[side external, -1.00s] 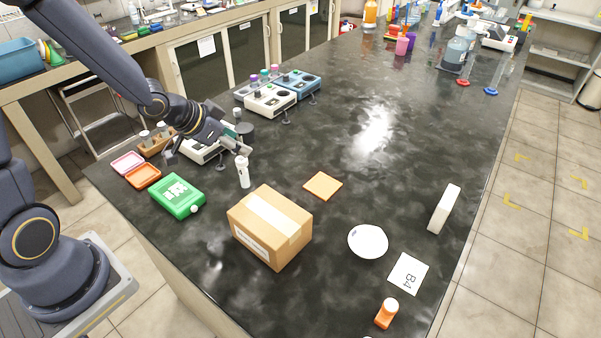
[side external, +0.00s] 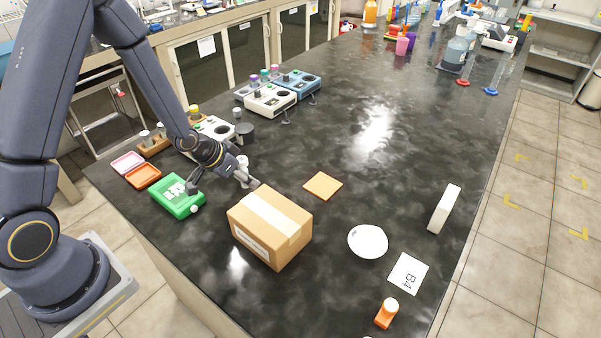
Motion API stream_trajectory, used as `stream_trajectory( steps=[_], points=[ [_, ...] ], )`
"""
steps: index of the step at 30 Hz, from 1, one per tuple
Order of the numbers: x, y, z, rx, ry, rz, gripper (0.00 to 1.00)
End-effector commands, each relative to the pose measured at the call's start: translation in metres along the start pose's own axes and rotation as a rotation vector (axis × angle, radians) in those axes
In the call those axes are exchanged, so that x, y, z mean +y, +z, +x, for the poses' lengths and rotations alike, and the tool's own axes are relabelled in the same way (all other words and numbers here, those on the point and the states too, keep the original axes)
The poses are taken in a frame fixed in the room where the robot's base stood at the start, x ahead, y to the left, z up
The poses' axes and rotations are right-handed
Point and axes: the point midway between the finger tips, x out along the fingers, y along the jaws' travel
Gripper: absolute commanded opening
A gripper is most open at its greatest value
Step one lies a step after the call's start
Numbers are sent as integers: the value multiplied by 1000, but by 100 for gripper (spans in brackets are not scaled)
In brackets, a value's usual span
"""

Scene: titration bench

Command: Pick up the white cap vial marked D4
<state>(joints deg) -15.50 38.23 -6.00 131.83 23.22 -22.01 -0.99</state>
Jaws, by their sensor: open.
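A white vial with a white cap (side external: 243,161) stands upright on the dark bench, behind the brown box. My gripper (side external: 222,185) is open, low over the bench between the green device and the box. One finger is in front of the vial and hides its lower part; I cannot tell whether they touch. Small vials with pale caps (side external: 146,134) stand in a wooden rack at the left. No D4 mark is readable on any vial.
The brown box (side external: 270,226) is close in front of my gripper. The green device (side external: 177,199) is at its left, a white device (side external: 212,128) behind. An orange tile (side external: 322,186), a white dish (side external: 368,241) and a B4 card (side external: 408,273) lie right. The bench middle is clear.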

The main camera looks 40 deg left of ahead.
Motion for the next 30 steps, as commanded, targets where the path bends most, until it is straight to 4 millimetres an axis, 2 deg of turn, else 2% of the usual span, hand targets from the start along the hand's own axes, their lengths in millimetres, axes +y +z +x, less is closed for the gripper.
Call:
stream_trajectory(
  steps=[2, 18, 26, 30],
  points=[
    [0, 0, 0, 0, 0, 0, 56],
    [0, 0, -1, -1, 1, 0, 0],
    [0, -1, -2, 0, 1, 0, 0],
    [0, -8, -12, 3, 0, 0, 0]
  ],
)
